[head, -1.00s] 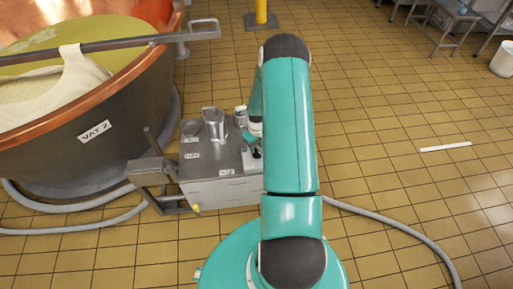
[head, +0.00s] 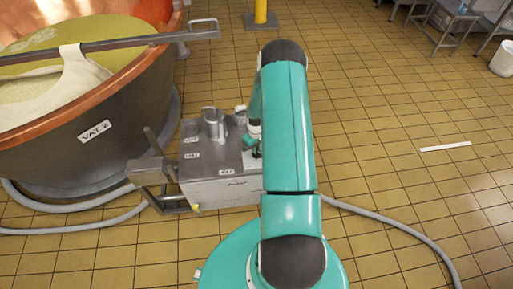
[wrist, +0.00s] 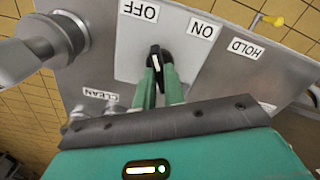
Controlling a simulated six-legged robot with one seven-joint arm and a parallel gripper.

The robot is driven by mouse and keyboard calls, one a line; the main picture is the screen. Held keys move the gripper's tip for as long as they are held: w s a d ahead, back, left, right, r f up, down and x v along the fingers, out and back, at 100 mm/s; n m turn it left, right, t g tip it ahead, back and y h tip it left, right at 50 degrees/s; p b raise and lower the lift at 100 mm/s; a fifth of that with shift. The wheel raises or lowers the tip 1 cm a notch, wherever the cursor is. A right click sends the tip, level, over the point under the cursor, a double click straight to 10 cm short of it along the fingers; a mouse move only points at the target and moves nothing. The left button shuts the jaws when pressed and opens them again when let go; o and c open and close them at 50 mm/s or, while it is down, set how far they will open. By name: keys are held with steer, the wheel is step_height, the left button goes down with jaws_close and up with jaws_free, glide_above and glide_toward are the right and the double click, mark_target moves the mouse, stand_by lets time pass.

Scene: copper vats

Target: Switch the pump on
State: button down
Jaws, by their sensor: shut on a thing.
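The pump is a grey metal box (head: 215,190) on the floor beside the vat. In the wrist view, its switch is a black knob (wrist: 157,56) with a white mark on a pale plate (wrist: 180,70). The mark points up in the picture, between the OFF label (wrist: 139,10) and the ON label (wrist: 202,30), nearer OFF. My gripper (wrist: 159,72) is shut on the knob, one green finger on each side. In the head view, my arm hides most of the gripper and the knob.
A HOLD label (wrist: 245,48) and a CLEAN label (wrist: 100,95) also show. A metal pipe fitting (wrist: 48,42) rises beside the switch plate. The copper vat (head: 110,110) stands left of the pump. A grey hose (head: 400,232) lies to the right. The tiled floor right is mostly clear.

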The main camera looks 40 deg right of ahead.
steer(key=m, duration=0.5)
steer(key=shift+w, duration=0.1)
steer(key=m, duration=0.6)
steer(key=shift+m, duration=0.4)
stand_by(0.3)
steer(key=c, duration=1.5)
jaws_free()
step_height(320, 180, up, 14)
steer(key=shift+f, duration=0.1)
